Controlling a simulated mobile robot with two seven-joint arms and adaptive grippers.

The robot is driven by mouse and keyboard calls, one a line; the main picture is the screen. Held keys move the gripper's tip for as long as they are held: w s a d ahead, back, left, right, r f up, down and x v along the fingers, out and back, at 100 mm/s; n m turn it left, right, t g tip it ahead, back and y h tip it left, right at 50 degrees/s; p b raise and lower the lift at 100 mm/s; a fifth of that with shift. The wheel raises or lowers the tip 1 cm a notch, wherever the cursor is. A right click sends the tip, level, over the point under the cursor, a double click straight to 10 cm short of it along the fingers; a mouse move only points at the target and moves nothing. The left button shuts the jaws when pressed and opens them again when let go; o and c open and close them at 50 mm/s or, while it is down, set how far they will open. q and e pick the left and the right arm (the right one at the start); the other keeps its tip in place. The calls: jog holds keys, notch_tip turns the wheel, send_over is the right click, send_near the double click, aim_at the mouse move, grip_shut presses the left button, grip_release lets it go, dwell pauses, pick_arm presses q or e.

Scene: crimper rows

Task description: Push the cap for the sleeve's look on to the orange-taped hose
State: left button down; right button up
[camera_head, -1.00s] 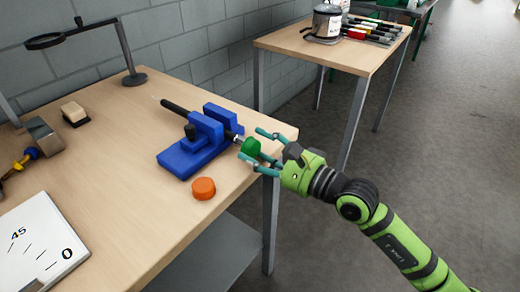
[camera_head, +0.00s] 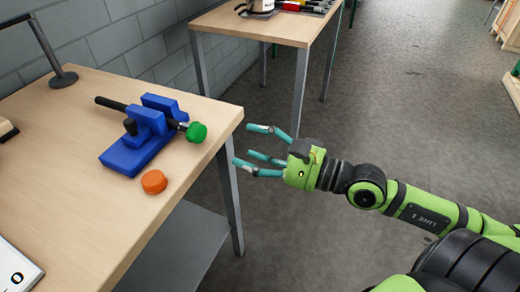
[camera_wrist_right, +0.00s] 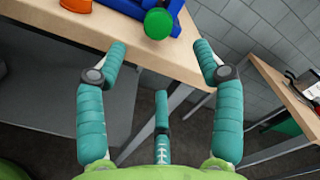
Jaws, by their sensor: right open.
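The green cap (camera_head: 197,132) sits at the right end of the dark hose (camera_head: 118,104), which is clamped in the blue vise (camera_head: 140,148). How far on it is cannot be told, and no orange tape shows. In the right wrist view the green cap (camera_wrist_right: 158,23) is beyond my fingertips. An orange cap (camera_head: 154,181) lies on the workbench (camera_head: 75,200) in front of the vise. My right gripper (camera_head: 258,150) is open and empty, off the bench's right edge and apart from the green cap. My left gripper is not in view.
A second table (camera_head: 230,20) with a pot (camera_head: 262,6) and several tools stands at the back. A stand (camera_head: 62,75) is at the bench's back left. A white card (camera_head: 15,272) lies at the front left.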

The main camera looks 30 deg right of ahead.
jog(key=shift+s+d, duration=0.35)
jog(key=shift+s, duration=0.2)
jog(key=shift+r, duration=0.1)
dwell(0.3)
